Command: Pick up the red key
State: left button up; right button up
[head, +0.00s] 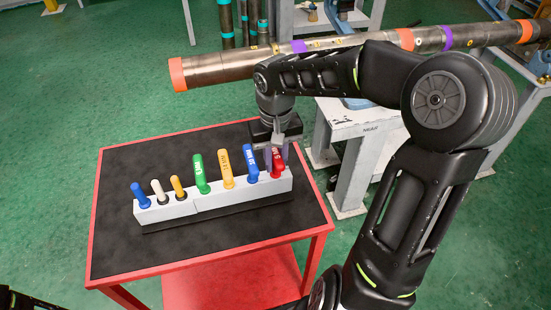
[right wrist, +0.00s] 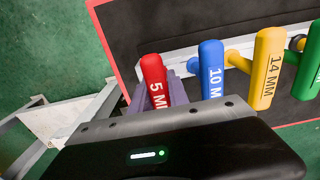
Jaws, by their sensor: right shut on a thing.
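The red key (head: 278,165), marked 5 MM, stands at the right end of a white key rack (head: 220,200). In the right wrist view its handle (right wrist: 153,72) shows upright at the left end of the key row. My left gripper is not in view.
The blue 10 MM key (right wrist: 210,70) stands close beside the red one, then a yellow 14 MM key (right wrist: 266,68) and several more. The rack stands on a red-framed black-topped cart (head: 130,245). A long pipe (head: 225,68) runs behind my right arm.

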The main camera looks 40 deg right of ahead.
jog(key=shift+r, duration=0.1)
grip_shut()
notch_tip(320, 180, up, 10)
jog(key=shift+f, duration=0.1)
dwell(0.4)
dwell(0.5)
